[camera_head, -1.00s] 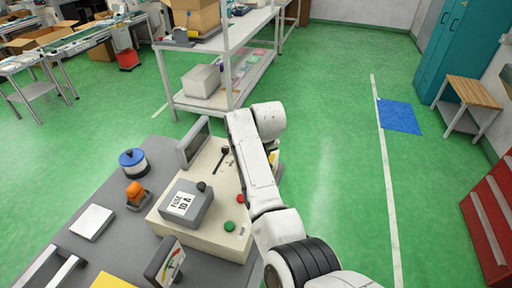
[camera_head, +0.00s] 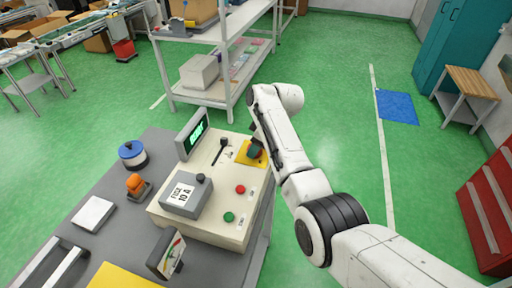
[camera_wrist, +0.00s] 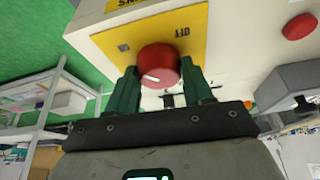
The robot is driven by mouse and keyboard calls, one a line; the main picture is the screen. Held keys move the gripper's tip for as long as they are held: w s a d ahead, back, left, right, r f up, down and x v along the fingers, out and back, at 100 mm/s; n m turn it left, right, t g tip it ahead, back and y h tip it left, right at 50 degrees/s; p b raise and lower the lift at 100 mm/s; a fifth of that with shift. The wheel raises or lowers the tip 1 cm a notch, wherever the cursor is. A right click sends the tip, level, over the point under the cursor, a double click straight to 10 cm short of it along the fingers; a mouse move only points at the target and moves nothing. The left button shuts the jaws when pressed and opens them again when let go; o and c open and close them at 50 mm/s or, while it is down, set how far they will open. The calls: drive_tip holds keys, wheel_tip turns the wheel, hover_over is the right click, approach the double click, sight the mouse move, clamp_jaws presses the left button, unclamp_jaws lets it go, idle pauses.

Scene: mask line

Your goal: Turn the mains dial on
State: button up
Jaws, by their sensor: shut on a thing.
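The mains dial (camera_wrist: 159,64) is a red round knob with a white pointer line, on a yellow plate (camera_wrist: 196,28) on the cream control box (camera_head: 221,178). In the wrist view my gripper (camera_wrist: 159,70) has its two green fingers on either side of the dial, shut on it. The pointer line lies toward the lower left of the knob in that view. In the head view my gripper (camera_head: 254,152) is at the yellow plate on the box's right side and hides the dial. The display (camera_head: 192,134) on the box shows lit green characters.
A black lever (camera_head: 221,147), a red button (camera_head: 240,189), a green button (camera_head: 229,216) and a grey fuse box (camera_head: 186,194) are on the control box. An orange beacon (camera_head: 135,183) and a blue-topped drum (camera_head: 132,153) stand left. Green floor is open at right.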

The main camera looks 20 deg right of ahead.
drive_tip(key=shift+n, duration=0.6)
drive_tip(key=o, duration=1)
drive_tip(key=b+v, duration=0.1)
drive_tip(key=v, duration=0.9)
drive_tip(key=shift+w+d+r, duration=0.2)
drive_tip(key=shift+d+r, duration=0.05)
drive_tip(key=shift+r, duration=0.1)
